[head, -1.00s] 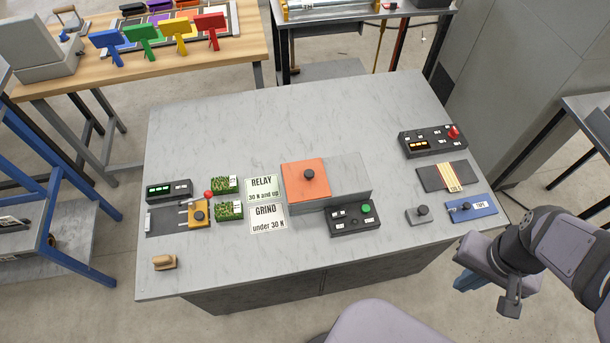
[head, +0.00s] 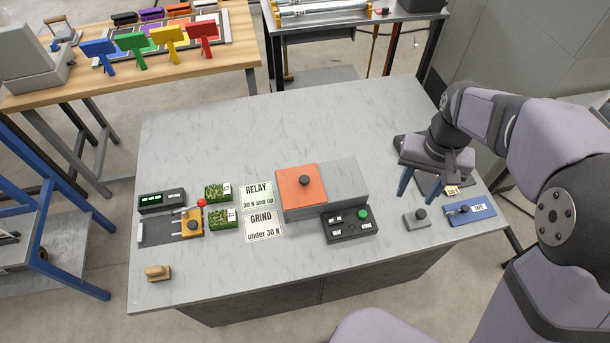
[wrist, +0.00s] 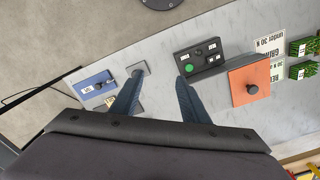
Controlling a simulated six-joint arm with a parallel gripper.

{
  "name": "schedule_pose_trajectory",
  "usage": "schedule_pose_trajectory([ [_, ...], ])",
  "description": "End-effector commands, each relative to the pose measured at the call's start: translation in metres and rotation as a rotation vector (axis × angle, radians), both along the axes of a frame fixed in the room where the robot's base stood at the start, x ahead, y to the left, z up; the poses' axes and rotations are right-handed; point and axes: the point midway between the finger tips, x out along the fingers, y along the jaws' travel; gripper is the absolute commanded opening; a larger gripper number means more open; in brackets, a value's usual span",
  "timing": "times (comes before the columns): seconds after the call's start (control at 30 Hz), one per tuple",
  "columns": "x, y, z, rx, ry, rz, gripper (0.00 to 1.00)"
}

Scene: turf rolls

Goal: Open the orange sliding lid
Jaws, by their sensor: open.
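The orange sliding lid (head: 300,191) lies on the left part of a grey box (head: 343,187) in the middle of the table, with a black knob (head: 305,181) on top. In the wrist view the orange lid (wrist: 250,88) is on the right with its knob. My gripper (head: 422,190) is open and empty, with blue fingers pointing down, over the right side of the table. It is right of the grey box and apart from the lid. In the wrist view its two fingers (wrist: 153,92) are spread, with no object between them.
A black button panel (head: 350,224) stands in front of the box. A small grey knobbed block (head: 416,218) and a blue tape block (head: 470,213) lie at the front right. RELAY (head: 257,195) and GRIND (head: 264,226) signs lie left of the lid. The table's back is clear.

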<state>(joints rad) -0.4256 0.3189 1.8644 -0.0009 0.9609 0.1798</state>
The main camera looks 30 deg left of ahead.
Motion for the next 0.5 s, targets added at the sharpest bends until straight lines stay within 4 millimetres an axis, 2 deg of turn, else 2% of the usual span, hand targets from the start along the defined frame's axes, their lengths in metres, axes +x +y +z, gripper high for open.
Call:
schedule_pose_trajectory([
  [0.03,0.008,0.031,-0.006,0.000,0.002,0.038,0.41],
  [0.13,0.015,0.085,-0.011,0.000,0.001,0.094,0.41],
  [0.3,0.008,0.172,-0.024,-0.001,0.001,0.181,0.41],
  [0.4,-0.003,0.212,-0.031,-0.001,0.001,0.221,0.41],
  [0.5,-0.015,0.241,-0.036,0.000,0.000,0.250,0.41],
])
